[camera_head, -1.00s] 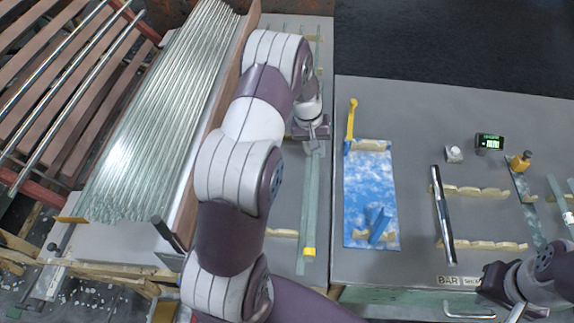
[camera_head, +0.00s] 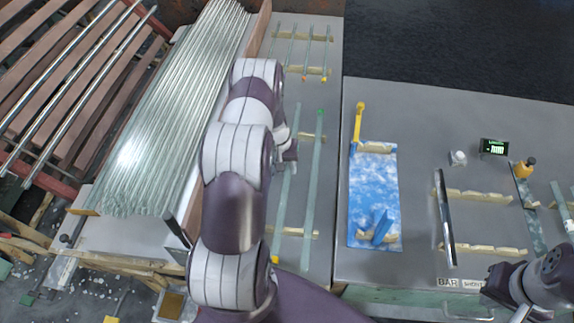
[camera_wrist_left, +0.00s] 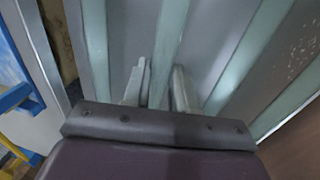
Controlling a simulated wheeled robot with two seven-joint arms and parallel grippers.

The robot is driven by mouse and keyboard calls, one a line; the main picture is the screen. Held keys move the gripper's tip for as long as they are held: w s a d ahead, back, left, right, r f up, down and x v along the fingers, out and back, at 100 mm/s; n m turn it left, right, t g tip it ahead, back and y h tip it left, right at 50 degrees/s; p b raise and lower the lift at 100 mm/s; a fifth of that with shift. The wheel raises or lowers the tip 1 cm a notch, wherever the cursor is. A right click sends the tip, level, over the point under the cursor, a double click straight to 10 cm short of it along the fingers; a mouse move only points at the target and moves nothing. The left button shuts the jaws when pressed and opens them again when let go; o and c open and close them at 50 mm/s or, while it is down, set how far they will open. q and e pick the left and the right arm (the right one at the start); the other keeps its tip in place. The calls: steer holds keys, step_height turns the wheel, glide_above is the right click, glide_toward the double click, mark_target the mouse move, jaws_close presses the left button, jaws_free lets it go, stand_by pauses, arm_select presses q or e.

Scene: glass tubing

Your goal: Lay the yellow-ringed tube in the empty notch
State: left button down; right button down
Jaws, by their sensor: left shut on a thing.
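The yellow-ringed tube (camera_head: 283,208) runs lengthwise over the left part of the bench, its yellow ring (camera_head: 275,259) at the near end. My left gripper (camera_head: 291,153) is shut on it; the wrist view shows the tube (camera_wrist_left: 168,45) between the fingers (camera_wrist_left: 163,85). A green-ended tube (camera_head: 313,175) lies to its right, apart from it. Both tubes cross the wooden rests, near (camera_head: 300,232) and far (camera_head: 308,136). Whether the held tube touches a notch cannot be told; my arm hides part of the rests. My right gripper (camera_head: 496,284) is at the lower right, its jaws unclear.
Several thin tubes lie on a back rack (camera_head: 314,36). A trough of glass tubes (camera_head: 165,110) stands left of my arm, its wooden side wall close by. A blue-and-white panel (camera_head: 374,195) and a dark bar (camera_head: 444,215) lie on the right bench.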

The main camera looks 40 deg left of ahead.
arm_select(q)
steer(key=shift+f+b, duration=0.5)
steer(key=shift+f, duration=0.1)
steer(key=c, duration=0.9)
jaws_free()
